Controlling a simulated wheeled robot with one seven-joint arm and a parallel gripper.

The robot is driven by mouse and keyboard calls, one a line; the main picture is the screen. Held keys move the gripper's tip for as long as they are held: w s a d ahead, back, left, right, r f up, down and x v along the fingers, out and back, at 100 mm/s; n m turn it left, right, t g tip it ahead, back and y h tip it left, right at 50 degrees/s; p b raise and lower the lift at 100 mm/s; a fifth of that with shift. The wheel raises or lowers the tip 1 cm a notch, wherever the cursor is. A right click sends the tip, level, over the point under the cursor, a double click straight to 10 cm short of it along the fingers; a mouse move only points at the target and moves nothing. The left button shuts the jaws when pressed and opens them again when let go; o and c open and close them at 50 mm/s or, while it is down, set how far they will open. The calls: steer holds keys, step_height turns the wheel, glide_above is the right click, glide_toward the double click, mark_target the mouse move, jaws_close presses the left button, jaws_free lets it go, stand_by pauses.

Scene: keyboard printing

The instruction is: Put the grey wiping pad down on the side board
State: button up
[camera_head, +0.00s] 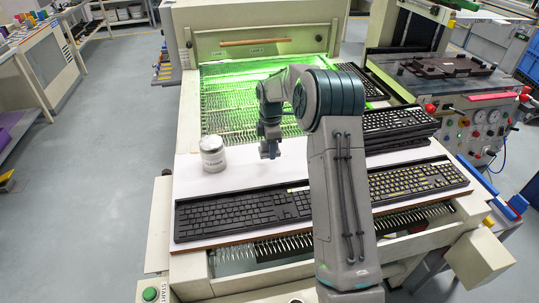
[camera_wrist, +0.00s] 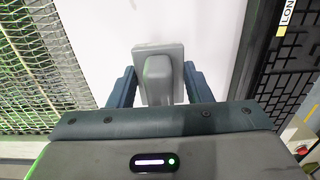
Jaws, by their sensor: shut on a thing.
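My gripper (camera_wrist: 160,88) is shut on the grey wiping pad (camera_wrist: 160,65), with one dark finger on each side of its raised handle. In the wrist view the pad's flat base shows against the white side board (camera_wrist: 105,35); I cannot tell whether it touches it. In the head view my gripper (camera_head: 269,150) is over the white side board (camera_head: 245,175), right of a white can (camera_head: 212,154). The pad is hard to make out there.
A long black keyboard (camera_head: 235,212) lies along the board's front edge, beside a yellow-marked keyboard (camera_head: 415,181). More keyboards (camera_head: 398,122) are stacked at the right. A green-lit mesh conveyor (camera_head: 225,100) lies behind. Bare white board shows around the can.

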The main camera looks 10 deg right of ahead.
mark_target(267, 163)
steer(key=shift+w+a+f, duration=0.4)
steer(key=shift+a, duration=0.05)
steer(key=shift+f+p, duration=0.35)
steer(key=shift+f, duration=1.65)
steer(key=shift+f, duration=0.15)
steer(key=o, duration=1.2)
